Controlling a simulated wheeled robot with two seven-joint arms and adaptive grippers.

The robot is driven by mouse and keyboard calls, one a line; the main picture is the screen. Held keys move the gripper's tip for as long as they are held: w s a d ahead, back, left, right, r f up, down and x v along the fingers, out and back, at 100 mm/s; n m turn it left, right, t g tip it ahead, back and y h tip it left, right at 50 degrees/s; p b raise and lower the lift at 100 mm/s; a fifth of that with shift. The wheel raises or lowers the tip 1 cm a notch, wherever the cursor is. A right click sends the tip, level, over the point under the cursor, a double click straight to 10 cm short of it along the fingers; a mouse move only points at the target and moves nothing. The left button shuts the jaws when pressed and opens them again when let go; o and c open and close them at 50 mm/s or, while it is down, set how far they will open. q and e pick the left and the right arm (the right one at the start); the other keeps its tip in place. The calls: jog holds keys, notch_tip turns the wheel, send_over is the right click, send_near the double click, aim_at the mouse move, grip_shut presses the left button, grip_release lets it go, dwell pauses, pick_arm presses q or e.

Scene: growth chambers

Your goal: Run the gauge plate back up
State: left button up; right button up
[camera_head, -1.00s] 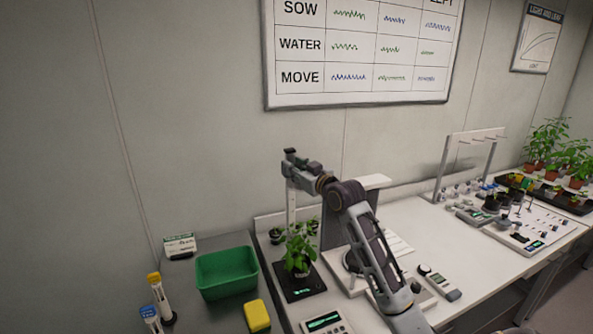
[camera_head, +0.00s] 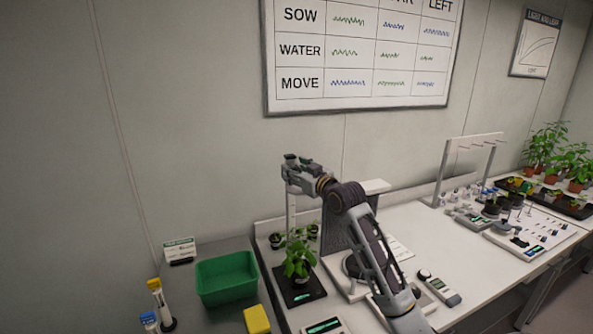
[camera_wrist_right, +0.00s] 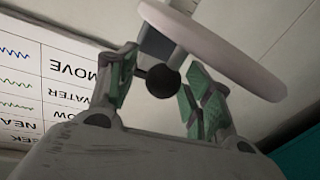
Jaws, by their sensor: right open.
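In the wrist view the gauge plate (camera_wrist_right: 215,42) is a pale round disc, seen from below and tilted in the picture. A grey block (camera_wrist_right: 157,46) and a round black knob (camera_wrist_right: 162,81) are beside it. My right gripper (camera_wrist_right: 162,92) is open, with its green-padded fingers on either side of the knob. In the head view the right gripper (camera_head: 292,162) is at the top of a thin white post (camera_head: 291,212), and the plate cannot be made out there. A leafy potted plant (camera_head: 299,262) stands on a black pad (camera_head: 301,296) below.
A green bin (camera_head: 227,279) and a yellow block (camera_head: 257,320) are at the left. A grey upright panel (camera_head: 335,229) stands behind my right arm. A handheld meter (camera_head: 440,288) lies right of the arm, and a white rack (camera_head: 470,160) stands further right.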

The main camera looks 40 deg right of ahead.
jog(key=shift+s+f, duration=0.1)
jog(key=shift+s, duration=0.05)
jog(key=shift+s, duration=0.2)
jog(key=s, duration=1.1)
jog(key=shift+s+a, duration=0.15)
jog(key=shift+a, duration=0.05)
dwell(0.9)
